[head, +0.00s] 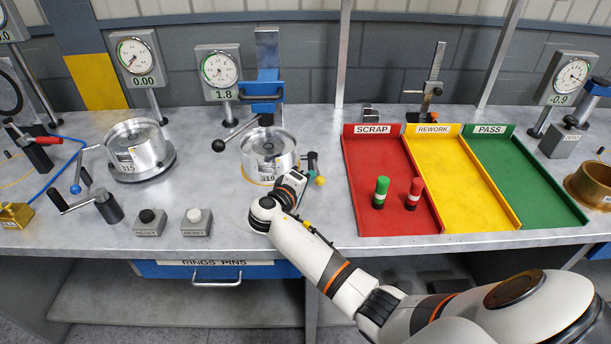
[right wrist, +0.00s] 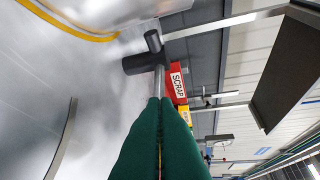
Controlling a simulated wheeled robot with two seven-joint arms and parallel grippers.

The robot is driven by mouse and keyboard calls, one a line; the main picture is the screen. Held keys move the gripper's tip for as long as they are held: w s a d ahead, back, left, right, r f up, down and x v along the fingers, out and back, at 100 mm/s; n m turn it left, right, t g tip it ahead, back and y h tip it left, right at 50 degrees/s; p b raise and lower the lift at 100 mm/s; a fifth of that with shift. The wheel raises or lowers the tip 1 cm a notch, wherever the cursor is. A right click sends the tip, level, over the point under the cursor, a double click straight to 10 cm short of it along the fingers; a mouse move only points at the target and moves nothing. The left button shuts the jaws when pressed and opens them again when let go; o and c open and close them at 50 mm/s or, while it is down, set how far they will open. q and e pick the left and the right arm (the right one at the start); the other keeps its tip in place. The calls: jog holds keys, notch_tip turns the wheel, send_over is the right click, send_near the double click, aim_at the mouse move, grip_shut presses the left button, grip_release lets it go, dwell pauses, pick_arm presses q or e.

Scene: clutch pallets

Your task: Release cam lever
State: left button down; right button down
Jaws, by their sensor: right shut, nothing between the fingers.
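A clear-topped round clutch fixture (head: 268,150) stands on the bench left of centre in the head view. A lever with a black ball end (head: 218,145) reaches out from its left side. A short black handle (head: 312,160) stands at its right; a black T-shaped handle on a metal rod (right wrist: 145,60) shows in the right wrist view. Which one is the cam lever I cannot tell. My right gripper (head: 302,178) is beside the fixture's right front; its green fingers (right wrist: 160,105) are shut and empty, their tips close to the rod; contact is unclear. My left gripper is out of view.
Red SCRAP (head: 365,190), yellow REWORK (head: 465,200) and green PASS (head: 530,190) trays lie to the right. A green-topped and a red-topped peg stand in the red tray. Another fixture (head: 135,150) and two button boxes stand left. Gauges on posts line the back.

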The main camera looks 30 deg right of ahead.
jog(key=d+n+t+p, duration=0.1)
jog(key=s+d+n+t+y+p, duration=0.1)
jog(key=shift+s+d+r+t+y, duration=0.1)
jog(key=shift+s+r+t+y, duration=0.05)
jog(key=shift+s+t+y, duration=0.2)
jog(key=d+n+t+y, duration=0.1)
jog(key=d+n+t+y+p, duration=0.1)
jog(key=n, duration=0.1)
jog(key=shift+s+d+t+y, duration=0.15)
jog(key=shift+s+t+y, duration=0.2)
jog(key=d+n+t+y, duration=0.2)
jog(key=n+y, duration=0.1)
jog(key=shift+d+y, duration=0.3)
jog(key=shift+d, duration=0.05)
jog(key=shift+w+d, duration=0.2)
jog(key=shift+d, duration=0.75)
jog(key=shift+d, duration=0.2)
jog(key=shift+r, duration=0.1)
